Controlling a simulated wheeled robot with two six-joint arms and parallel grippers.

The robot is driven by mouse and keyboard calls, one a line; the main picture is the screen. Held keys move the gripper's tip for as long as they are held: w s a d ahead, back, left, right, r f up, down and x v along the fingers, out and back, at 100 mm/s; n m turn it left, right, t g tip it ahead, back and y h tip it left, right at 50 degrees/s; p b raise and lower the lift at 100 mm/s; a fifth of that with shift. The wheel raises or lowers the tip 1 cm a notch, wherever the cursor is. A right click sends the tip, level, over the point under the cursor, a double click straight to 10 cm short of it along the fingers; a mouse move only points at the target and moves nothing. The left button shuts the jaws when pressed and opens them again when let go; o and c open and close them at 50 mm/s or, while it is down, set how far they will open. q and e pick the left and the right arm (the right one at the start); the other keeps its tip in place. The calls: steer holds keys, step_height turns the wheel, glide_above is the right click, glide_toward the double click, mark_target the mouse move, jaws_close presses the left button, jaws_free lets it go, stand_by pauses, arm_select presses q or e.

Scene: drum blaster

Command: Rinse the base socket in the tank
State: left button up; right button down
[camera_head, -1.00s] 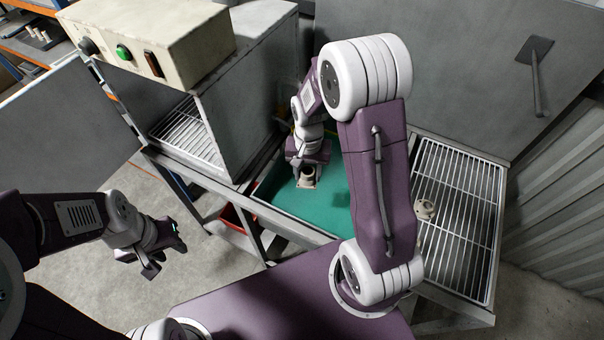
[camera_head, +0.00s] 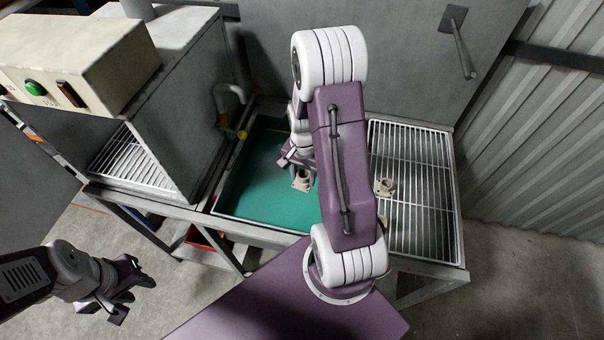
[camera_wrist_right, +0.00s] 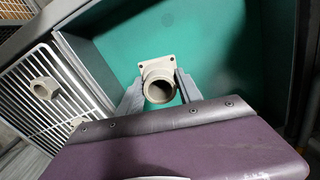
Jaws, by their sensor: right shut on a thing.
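The base socket (camera_head: 302,180), a beige round collar on a square flange, is over the green interior of the tank (camera_head: 265,205). It also shows in the right wrist view (camera_wrist_right: 159,82), its open end facing the camera. My right gripper (camera_head: 292,162) is shut on it, with one grey finger on each side of the collar in the wrist view (camera_wrist_right: 158,90). I cannot tell whether the socket is in liquid or how high it is held. My left gripper (camera_head: 130,293) is open and empty at the lower left, away from the tank.
A wire rack (camera_head: 428,190) right of the tank holds a beige fitting (camera_head: 384,187); another fitting (camera_head: 383,224) is partly hidden by my right arm. A grey cabinet (camera_head: 205,120) with a button box (camera_head: 80,65) stands left. A red bin (camera_head: 207,238) sits below.

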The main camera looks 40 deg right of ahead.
step_height(320, 180, down, 23)
steer(key=b, duration=1.6)
steer(key=shift+w+r, duration=0.1)
steer(key=shift+r, duration=0.05)
steer(key=shift+f+b, duration=0.7)
steer(key=shift+f, duration=0.05)
steer(key=shift+f+b, duration=0.55)
steer(key=shift+f, duration=0.35)
steer(key=shift+r, duration=0.1)
steer(key=shift+r+p, duration=0.9)
steer(key=shift+p, duration=0.05)
